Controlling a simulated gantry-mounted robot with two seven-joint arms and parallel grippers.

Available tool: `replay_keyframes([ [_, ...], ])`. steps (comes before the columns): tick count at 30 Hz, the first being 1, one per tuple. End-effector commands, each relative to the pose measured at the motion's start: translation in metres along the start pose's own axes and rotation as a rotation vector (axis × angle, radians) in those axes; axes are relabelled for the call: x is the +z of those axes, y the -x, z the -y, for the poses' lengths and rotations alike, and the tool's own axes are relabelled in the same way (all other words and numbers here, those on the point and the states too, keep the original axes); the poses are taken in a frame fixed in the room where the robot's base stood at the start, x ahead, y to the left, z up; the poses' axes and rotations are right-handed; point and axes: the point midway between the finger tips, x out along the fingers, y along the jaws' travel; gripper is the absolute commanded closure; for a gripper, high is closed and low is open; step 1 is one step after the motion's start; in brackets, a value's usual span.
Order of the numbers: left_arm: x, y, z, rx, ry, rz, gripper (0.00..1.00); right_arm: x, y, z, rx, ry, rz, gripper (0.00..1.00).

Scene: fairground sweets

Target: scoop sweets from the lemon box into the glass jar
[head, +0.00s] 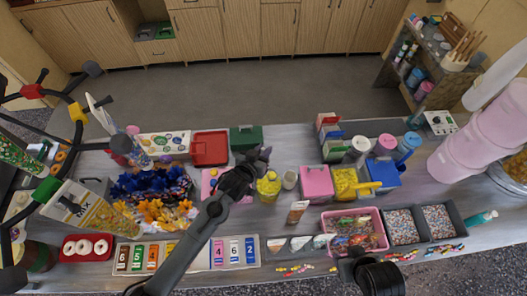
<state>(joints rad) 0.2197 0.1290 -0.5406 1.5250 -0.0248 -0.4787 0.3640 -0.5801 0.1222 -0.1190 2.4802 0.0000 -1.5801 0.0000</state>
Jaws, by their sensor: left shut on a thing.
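The lemon box (344,193) is an open bin of small yellow sweets right of centre on the counter. A yellow scoop (369,187) lies at its right side, its handle sticking out to the right. The glass jar (268,187) stands upright left of a pink box and shows yellow contents. My left gripper (257,160) reaches in from the lower left at the jar's left side. It is shut on the jar, though the contact is partly hidden by the gripper. My right arm's dark end (378,275) is at the bottom edge; its fingers cannot be made out.
Pink (317,184) and blue (383,174) boxes flank the lemon box. A pink basket (377,213) of wrapped sweets and grey bins (402,236) stand in front. A small cup (289,180) is close right of the jar. A red tray (210,135) and green box (246,136) are behind.

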Motion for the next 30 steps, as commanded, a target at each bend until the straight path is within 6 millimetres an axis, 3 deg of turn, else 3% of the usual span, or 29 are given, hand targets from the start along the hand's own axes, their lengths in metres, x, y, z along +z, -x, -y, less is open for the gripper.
replay_keyframes([
  [17, 0.025, -0.011, 0.065, 0.156, 0.379, -0.001, 1.00, 0.010, -0.034, 0.003, -0.006, -0.005, -0.001, 0.57],
  [30, 0.058, -0.025, 0.104, 0.270, 0.648, -0.002, 1.00, 0.027, -0.084, 0.003, 0.001, 0.004, 0.000, 0.57],
])
